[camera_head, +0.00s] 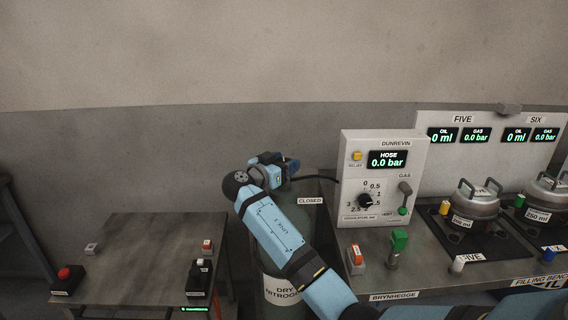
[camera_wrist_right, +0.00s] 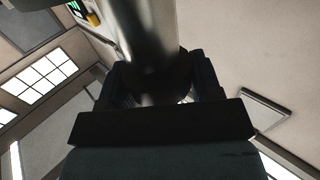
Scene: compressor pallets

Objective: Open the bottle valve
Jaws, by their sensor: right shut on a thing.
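The nitrogen bottle (camera_head: 283,290) stands between the left table and the bench, labelled "DRY NITROGEN" and partly hidden by my right arm. A "CLOSED" sign (camera_head: 310,200) shows near its top. My right gripper (camera_head: 283,165) is at the top of the bottle, where the valve is mostly hidden by the gripper and wrist. In the right wrist view the dark fingers (camera_wrist_right: 155,95) are shut around a dark part at the end of a grey metal cylinder (camera_wrist_right: 148,35). My left gripper is not in view.
The regulator panel (camera_head: 383,190) to the right reads "HOSE 0.0 bar"; a dark hose (camera_head: 318,178) runs to it. The left table (camera_head: 140,250) carries a red button (camera_head: 65,273) and small switches.

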